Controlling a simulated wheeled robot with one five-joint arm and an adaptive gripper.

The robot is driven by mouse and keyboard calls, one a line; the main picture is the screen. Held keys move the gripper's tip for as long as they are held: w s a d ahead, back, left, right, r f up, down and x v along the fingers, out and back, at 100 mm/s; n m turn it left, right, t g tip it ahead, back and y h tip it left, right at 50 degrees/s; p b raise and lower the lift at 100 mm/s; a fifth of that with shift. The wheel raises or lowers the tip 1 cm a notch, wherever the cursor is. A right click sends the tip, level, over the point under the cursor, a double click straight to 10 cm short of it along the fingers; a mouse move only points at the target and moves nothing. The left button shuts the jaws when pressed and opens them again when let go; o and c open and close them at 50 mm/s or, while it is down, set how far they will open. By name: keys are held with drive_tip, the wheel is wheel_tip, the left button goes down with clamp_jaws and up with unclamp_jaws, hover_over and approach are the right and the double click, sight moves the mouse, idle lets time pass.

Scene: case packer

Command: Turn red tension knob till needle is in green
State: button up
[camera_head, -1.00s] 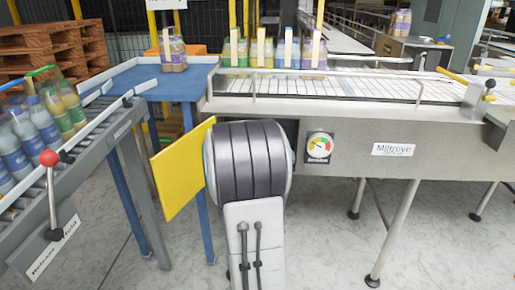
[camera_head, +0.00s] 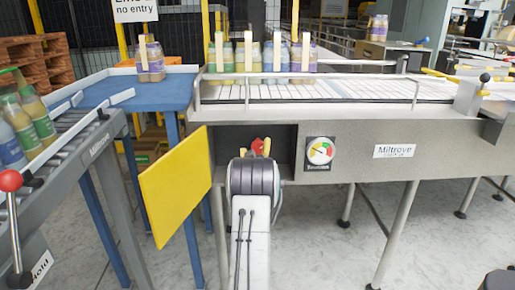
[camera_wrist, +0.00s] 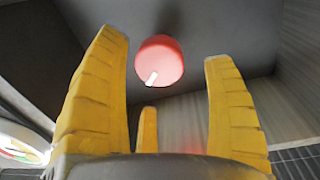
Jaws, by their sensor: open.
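The red tension knob (camera_wrist: 160,62) sits on the dark back wall of a recess, with a white mark at its lower left. In the head view the knob (camera_head: 257,145) shows just beyond my arm. My gripper (camera_head: 255,151) has yellow fingers and reaches toward the recess. In the wrist view its fingers are spread and empty, the knob showing between them and apart from them. The tension gauge (camera_head: 320,151) is right of the recess. Its needle seems to point left, outside the green, but is too small to be sure. Part of the gauge (camera_wrist: 20,148) shows in the wrist view.
A yellow door panel (camera_head: 175,185) hangs open left of the recess. A blue table (camera_head: 150,92) and a bottle conveyor (camera_head: 75,145) with a red-balled lever (camera_head: 11,182) stand left. Bottles line the machine's back. The floor right of my arm has machine legs.

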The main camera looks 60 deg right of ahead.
sight(258, 149)
drive_tip(key=shift+x, duration=1.95)
drive_tip(key=shift+c, duration=0.3)
drive_tip(key=c, duration=1.1)
drive_tip(key=shift+c, duration=0.2)
